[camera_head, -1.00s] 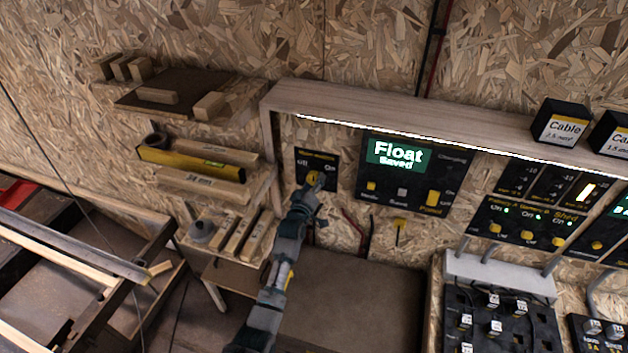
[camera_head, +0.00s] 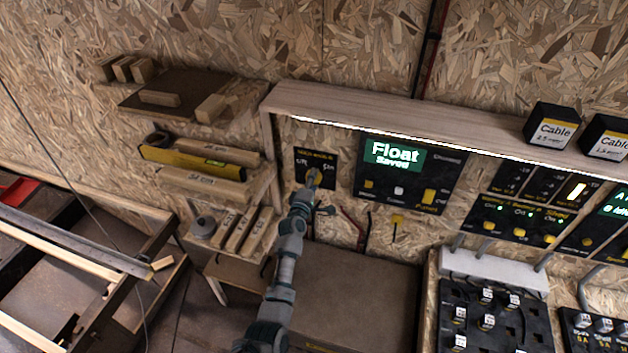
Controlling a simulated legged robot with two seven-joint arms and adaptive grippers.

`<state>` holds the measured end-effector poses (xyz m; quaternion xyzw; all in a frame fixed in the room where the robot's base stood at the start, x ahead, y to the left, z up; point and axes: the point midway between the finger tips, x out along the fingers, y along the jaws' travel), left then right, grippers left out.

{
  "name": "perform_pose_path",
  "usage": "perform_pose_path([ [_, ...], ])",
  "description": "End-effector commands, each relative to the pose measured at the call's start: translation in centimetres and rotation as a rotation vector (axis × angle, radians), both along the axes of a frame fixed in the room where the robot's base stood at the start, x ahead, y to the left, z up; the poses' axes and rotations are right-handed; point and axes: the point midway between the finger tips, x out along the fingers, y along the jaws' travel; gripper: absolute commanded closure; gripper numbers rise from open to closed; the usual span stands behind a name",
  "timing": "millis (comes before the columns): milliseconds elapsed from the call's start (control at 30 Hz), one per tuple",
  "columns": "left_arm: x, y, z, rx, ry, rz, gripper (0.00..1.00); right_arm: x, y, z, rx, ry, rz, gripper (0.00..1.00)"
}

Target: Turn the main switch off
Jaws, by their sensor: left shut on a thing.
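The main switch is a yellow knob (camera_head: 314,176) on a small black panel (camera_head: 303,164) marked Off on the left and On on the right, on the chipboard wall. My left gripper (camera_head: 312,184) reaches up to it from below and is shut on the knob. The fingers cover part of the knob, so its exact angle is hard to tell. My right gripper is not in view.
A black panel with a green "Float Saved" display (camera_head: 394,155) is just right of the switch. A wooden shelf (camera_head: 400,120) runs above. Side shelves with wood blocks (camera_head: 206,185) stand left. A brown box top (camera_head: 350,290) lies below.

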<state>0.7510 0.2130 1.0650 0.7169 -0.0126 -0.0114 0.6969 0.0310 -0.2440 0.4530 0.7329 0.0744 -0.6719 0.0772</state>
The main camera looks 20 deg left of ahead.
Motion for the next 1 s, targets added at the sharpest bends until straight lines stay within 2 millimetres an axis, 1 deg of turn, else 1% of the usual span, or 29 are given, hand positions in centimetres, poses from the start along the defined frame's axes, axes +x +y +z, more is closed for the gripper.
perform_pose_path([
  [233, -0.05, 0.05, -0.31, -0.041, 0.006, 0.001, 0.78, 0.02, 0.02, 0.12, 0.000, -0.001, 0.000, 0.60],
  [600, -0.06, 0.03, -0.43, -0.045, 0.009, 0.000, 0.78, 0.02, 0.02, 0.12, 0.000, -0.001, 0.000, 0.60],
  [633, -0.06, 0.03, -0.43, -0.045, 0.009, 0.000, 0.41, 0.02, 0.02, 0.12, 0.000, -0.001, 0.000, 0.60],
  [667, -0.06, 0.03, -0.44, -0.045, 0.009, 0.000, 0.33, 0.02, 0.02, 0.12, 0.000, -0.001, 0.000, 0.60],
  [700, -0.06, 0.03, -0.44, -0.045, 0.009, 0.000, 0.23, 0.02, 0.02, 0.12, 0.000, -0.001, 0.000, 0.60],
  [733, -0.06, 0.03, -0.42, -0.044, 0.008, 0.000, 0.18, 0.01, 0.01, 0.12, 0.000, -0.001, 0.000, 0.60],
  [1000, -0.08, 0.00, -0.17, -0.043, 0.004, 0.000, 0.18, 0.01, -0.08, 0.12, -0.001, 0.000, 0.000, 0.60],
])
